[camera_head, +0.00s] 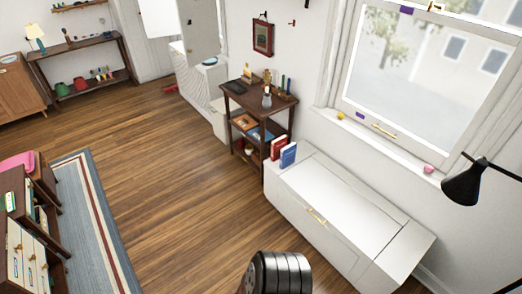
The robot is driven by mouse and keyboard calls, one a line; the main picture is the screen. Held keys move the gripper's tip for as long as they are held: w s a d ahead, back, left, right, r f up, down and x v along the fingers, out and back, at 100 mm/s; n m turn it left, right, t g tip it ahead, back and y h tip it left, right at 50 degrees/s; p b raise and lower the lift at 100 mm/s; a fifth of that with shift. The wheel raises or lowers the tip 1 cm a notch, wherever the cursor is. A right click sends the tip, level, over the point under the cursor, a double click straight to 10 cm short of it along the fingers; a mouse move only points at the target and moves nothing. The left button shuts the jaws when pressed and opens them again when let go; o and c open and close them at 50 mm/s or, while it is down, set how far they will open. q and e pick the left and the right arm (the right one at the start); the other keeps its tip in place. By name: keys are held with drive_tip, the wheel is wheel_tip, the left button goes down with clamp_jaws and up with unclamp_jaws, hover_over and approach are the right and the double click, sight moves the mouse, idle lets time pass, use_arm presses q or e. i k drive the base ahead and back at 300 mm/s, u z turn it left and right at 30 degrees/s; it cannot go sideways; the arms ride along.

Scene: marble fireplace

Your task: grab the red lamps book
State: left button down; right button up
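Neither of my grippers is in view.
A dark wooden shelf unit (259,101) stands just behind the books. A black lamp (465,185) hangs over the bench's right side. The wooden floor (185,170) left of the bench is clear.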

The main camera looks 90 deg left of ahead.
sight(277, 144)
drive_tip(key=z, duration=0.8)
drive_tip(key=k, duration=0.2)
drive_tip(key=u, duration=3.65)
